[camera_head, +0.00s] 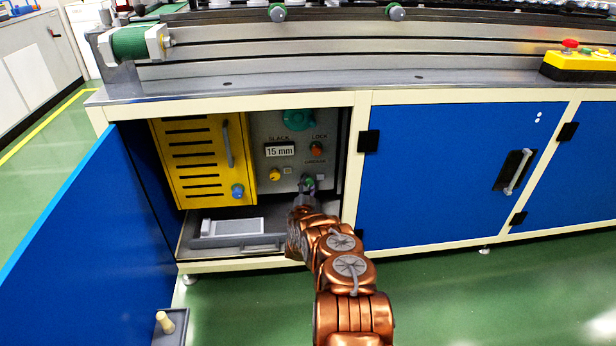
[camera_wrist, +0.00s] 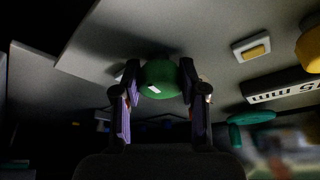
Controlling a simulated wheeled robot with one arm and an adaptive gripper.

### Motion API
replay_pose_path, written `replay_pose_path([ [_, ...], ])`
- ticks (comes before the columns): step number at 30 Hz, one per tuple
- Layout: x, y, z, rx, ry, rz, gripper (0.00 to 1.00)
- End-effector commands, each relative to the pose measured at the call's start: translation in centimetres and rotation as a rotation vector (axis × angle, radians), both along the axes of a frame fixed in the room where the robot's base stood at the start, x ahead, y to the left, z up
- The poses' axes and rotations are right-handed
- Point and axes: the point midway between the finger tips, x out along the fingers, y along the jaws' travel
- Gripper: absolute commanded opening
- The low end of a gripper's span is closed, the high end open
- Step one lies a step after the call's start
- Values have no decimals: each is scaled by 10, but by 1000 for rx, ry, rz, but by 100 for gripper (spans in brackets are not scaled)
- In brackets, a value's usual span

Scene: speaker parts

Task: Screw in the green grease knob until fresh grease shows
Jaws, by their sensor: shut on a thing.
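The green grease knob (camera_head: 309,183) sits low on the grey control panel (camera_head: 266,130) inside the open cabinet bay. My gripper (camera_head: 306,190) reaches into the bay and is at the knob. In the wrist view the green knob (camera_wrist: 159,80) lies between the two fingers of my gripper (camera_wrist: 159,82), which are shut on it from both sides. A small white mark shows on the knob's face. In the head view my gripper partly hides the knob. I cannot make out any grease.
A yellow slotted cover (camera_head: 203,190) with a blue knob is left of the panel. A teal knob (camera_head: 298,116), a display (camera_head: 280,151) reading 15 mm, an orange-red LOCK knob (camera_head: 316,149) and a yellow knob (camera_head: 275,174) surround the area. A grey tray (camera_head: 240,243) lies below; a blue door (camera_head: 75,240) stands open left.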

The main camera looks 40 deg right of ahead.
Motion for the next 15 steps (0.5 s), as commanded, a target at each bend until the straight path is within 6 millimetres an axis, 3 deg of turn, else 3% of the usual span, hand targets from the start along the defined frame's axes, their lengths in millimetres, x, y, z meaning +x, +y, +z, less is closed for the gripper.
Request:
replay_pose_path([
  [15,1,0,2,92,-71,1,7],
])
